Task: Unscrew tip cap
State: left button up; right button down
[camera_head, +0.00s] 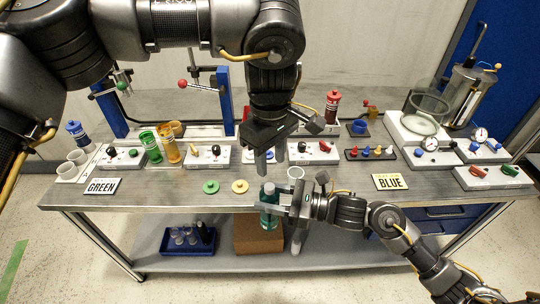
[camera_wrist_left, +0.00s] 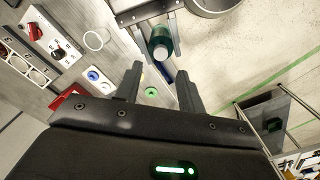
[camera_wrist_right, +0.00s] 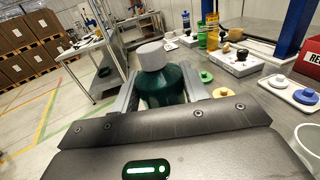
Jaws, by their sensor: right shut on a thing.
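A teal-green bottle (camera_head: 269,220) with a pale grey cap (camera_head: 269,188) is upright at the table's front edge. My right gripper (camera_head: 280,209) is shut around its body. In the right wrist view the bottle (camera_wrist_right: 168,90) sits between the fingers and the cap (camera_wrist_right: 151,56) stands clear above them. My left gripper (camera_head: 270,158) is open and empty, pointing down above and behind the bottle. In the left wrist view its fingers (camera_wrist_left: 160,88) are spread apart, with the cap (camera_wrist_left: 161,52) beyond their tips and not touching them.
Green (camera_head: 210,187) and yellow (camera_head: 240,186) discs lie on the table left of the bottle. A clear ring-like cup (camera_head: 296,173) is just behind my right gripper. Panels with knobs line the back. GREEN (camera_head: 102,186) and BLUE (camera_head: 389,182) signs lie at either side.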

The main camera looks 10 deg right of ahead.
aim_at(269, 186)
pick_arm(q)
jog(key=shift+a, duration=0.15)
jog(key=shift+f, duration=4)
